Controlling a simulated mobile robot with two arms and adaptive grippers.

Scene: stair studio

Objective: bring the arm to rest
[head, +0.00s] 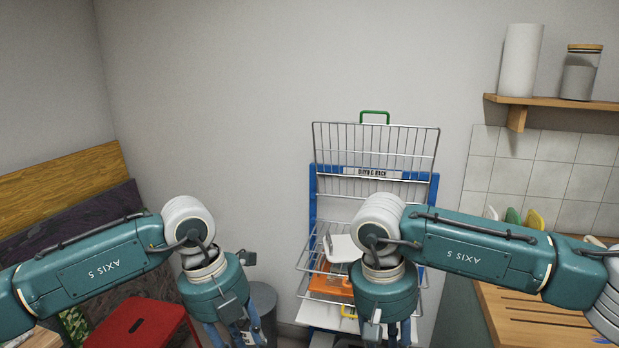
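My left arm (105,262) comes in from the left, and its gripper (236,338) points down at the bottom edge of the head view. My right arm (480,250) comes in from the right, and its gripper (388,338) points down in front of the wire rack. Both grippers are cut off by the frame's lower edge. The fingertips are hidden, so I cannot tell whether either holds anything.
A blue-framed wire rack (375,187) stands against the wall, with an orange item (328,284) in its lower basket. A red stool (140,322) and a grey bin (263,300) are at lower left. A wooden counter (520,318) is at right, below a shelf (560,104).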

